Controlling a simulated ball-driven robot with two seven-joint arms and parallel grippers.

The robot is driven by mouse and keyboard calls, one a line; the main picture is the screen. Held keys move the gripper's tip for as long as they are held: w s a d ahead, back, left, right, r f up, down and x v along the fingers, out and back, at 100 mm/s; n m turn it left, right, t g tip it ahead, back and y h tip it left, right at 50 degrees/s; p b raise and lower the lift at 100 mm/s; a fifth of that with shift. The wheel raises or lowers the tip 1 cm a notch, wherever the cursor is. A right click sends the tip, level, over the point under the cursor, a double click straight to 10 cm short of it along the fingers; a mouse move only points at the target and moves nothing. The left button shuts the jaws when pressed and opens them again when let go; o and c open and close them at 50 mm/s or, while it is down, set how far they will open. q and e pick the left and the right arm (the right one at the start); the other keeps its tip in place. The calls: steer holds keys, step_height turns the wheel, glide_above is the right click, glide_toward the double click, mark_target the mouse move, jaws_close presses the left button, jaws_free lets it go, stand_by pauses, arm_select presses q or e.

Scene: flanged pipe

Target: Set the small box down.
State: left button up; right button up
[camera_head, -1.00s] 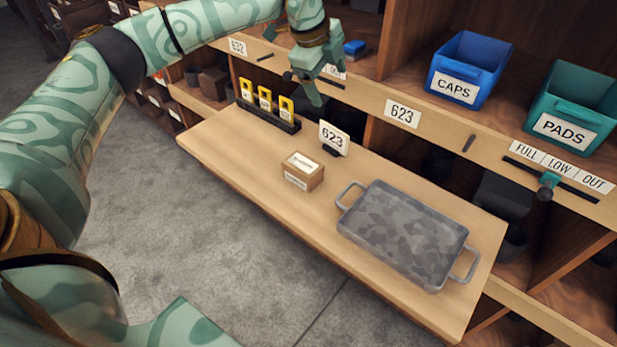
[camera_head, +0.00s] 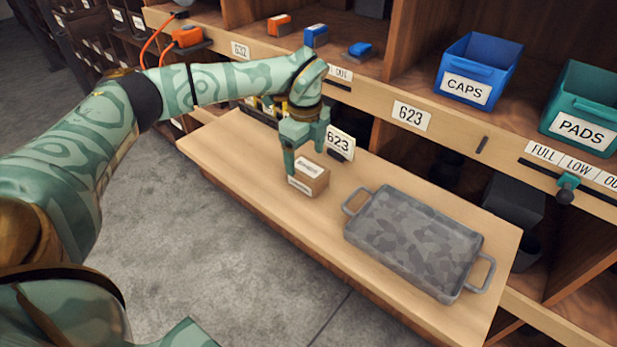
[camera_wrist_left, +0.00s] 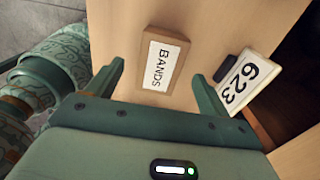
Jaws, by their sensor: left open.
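The small box (camera_head: 311,179) is light brown with white labels and sits upright on the wooden bench shelf. In the left wrist view the small box (camera_wrist_left: 163,62) shows a label reading BANDS. My left gripper (camera_head: 306,160) is open above and around the back of the box, fingers pointing down. In the left wrist view the left gripper (camera_wrist_left: 160,80) has one finger on each side, with a gap to the box; it is not gripping it. My right gripper is not in view.
A grey mottled tray (camera_head: 415,240) with handles lies to the right on the shelf (camera_head: 225,150). A 623 sign (camera_head: 340,142) stands close behind the box. Blue CAPS (camera_head: 478,70) and teal PADS (camera_head: 582,108) bins stand above. The shelf front is clear.

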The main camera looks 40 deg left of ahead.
mark_target(307, 167)
arm_select(q)
steer(key=f, duration=0.1)
steer(key=f+b, duration=0.1)
steer(key=f, duration=0.1)
steer(key=f+b, duration=0.1)
steer(key=f, duration=0.1)
steer(key=shift+d, duration=0.25)
steer(key=shift+r, duration=0.1)
steer(key=c, duration=1.4)
steer(key=shift+o, duration=0.2)
